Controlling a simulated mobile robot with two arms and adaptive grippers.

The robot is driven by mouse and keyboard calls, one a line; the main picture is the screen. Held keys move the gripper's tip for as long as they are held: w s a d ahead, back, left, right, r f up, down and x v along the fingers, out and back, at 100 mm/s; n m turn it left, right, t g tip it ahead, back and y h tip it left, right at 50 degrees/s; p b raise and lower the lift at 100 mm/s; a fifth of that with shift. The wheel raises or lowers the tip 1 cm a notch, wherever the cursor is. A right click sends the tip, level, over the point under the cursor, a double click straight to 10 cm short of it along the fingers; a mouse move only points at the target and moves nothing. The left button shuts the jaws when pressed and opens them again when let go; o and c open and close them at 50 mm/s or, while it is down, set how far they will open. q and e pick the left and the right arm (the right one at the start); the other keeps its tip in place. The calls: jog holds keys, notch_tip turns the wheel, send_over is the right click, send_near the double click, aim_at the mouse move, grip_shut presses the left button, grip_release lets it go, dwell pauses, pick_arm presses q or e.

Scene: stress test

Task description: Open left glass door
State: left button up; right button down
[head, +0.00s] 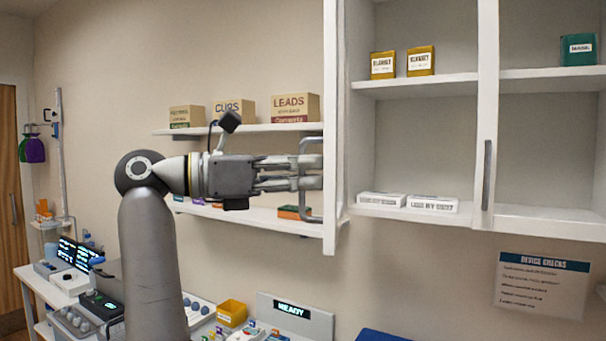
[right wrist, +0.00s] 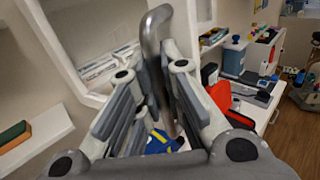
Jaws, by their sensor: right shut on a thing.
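The left glass door (head: 331,120) of the white wall cabinet stands swung out, seen nearly edge-on in the head view. Its grey bar handle (head: 305,146) is on the left-facing side. My right gripper (head: 308,176) is shut on this handle, at mid-height of the bar. In the right wrist view the handle (right wrist: 152,40) runs up between the fingers (right wrist: 155,105), and the white door frame (right wrist: 60,50) is behind it. The right glass door's handle (head: 487,175) is upright on its white frame, and that door looks closed. My left gripper is in neither view.
The cabinet shelves hold yellow boxes (head: 401,64), a green box (head: 578,49) and white packs (head: 432,204). Left of the door are wall shelves (head: 240,130) with cartons (head: 295,107). Below stand a yellow bin (head: 232,313) and a READY display (head: 293,318).

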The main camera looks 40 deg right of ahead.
jog(key=shift+f, duration=0.1)
dwell(0.3)
jog(key=c, duration=1.8)
grip_release()
jog(key=shift+c, duration=0.2)
jog(key=shift+a, duration=0.15)
jog(key=v, duration=1.2)
